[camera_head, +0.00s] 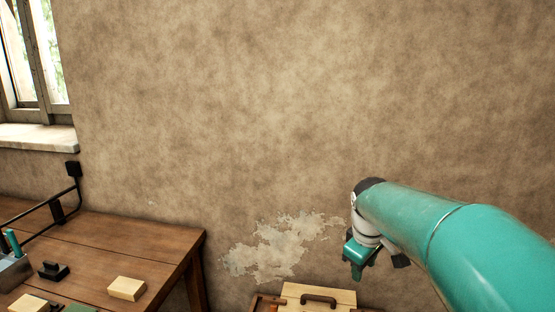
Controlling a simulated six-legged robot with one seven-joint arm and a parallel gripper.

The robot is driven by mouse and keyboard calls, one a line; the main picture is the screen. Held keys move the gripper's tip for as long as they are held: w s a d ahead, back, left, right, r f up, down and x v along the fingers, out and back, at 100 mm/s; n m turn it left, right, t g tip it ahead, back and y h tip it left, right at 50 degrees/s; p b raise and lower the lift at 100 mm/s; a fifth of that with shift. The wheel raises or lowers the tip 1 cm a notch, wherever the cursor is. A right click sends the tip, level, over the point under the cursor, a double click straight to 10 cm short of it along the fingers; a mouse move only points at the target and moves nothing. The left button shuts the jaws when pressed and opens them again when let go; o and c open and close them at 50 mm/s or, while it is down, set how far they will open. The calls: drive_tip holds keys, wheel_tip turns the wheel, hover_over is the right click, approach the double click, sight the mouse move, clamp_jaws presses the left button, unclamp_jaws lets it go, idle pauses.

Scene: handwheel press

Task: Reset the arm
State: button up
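My teal arm (465,240) reaches in from the lower right of the head view. My gripper (357,262) hangs at its end, pointing down, in front of the plastered wall (300,100). It is above and to the right of a wooden box (318,292) with a dark handle, apart from it as seen here. The fingers are small and partly hidden by the wrist, so I cannot tell whether they are open or shut. I see nothing held in them.
A wooden table (130,250) stands at the lower left. On it are a pale wooden block (127,289), a black stamp-like piece (53,271) and a grey holder (12,272). A black metal bracket (72,190) rises at the back. A window (35,60) is upper left.

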drive_tip(key=s+a+m+t, duration=0.1)
drive_tip(key=s+m, duration=0.3)
drive_tip(key=s, duration=0.7)
drive_tip(key=s+a+m+t+y, duration=0.1)
drive_tip(key=s+a+m, duration=0.2)
drive_tip(key=s, duration=0.8)
drive_tip(key=shift+s+m+t, duration=0.25)
drive_tip(key=shift+m+t, duration=0.15)
drive_tip(key=shift+m, duration=0.2)
